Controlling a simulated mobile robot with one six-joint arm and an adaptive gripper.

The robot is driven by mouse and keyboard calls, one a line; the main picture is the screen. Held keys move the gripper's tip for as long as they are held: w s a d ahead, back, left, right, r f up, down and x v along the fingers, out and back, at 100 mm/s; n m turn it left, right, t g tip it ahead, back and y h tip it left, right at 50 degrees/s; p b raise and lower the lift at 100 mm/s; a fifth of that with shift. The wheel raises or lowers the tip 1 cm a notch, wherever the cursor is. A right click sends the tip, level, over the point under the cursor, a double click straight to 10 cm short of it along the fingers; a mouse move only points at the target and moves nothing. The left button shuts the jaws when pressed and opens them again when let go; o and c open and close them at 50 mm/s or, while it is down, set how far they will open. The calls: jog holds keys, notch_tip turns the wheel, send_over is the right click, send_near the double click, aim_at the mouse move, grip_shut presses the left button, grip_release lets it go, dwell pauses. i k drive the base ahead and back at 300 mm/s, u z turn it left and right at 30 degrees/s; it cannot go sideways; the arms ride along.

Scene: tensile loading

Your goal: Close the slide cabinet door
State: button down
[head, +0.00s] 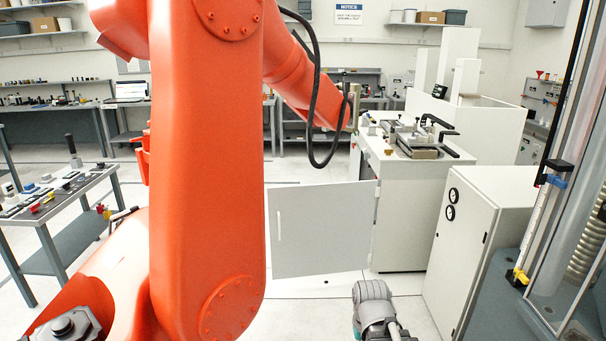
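A white door panel (323,230) stands open in the middle of the head view. It has a thin upright handle (279,226) near its left edge. Its right edge meets the left side of a white cabinet (416,215), and the panel extends left from there. The inside of this cabinet cannot be seen. A grey rounded joint (371,293) at the bottom, below and right of the panel, looks like part of my arm and is apart from the panel. My gripper does not show.
A large orange arm (206,170) blocks the left centre. A white cabinet with two dark round gauges (480,235) stands at right, beside a tall machine frame (550,190). A tool table (62,195) stands left. Open floor (310,305) lies before the panel.

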aim_at(319, 229)
jog(key=i, duration=1.4)
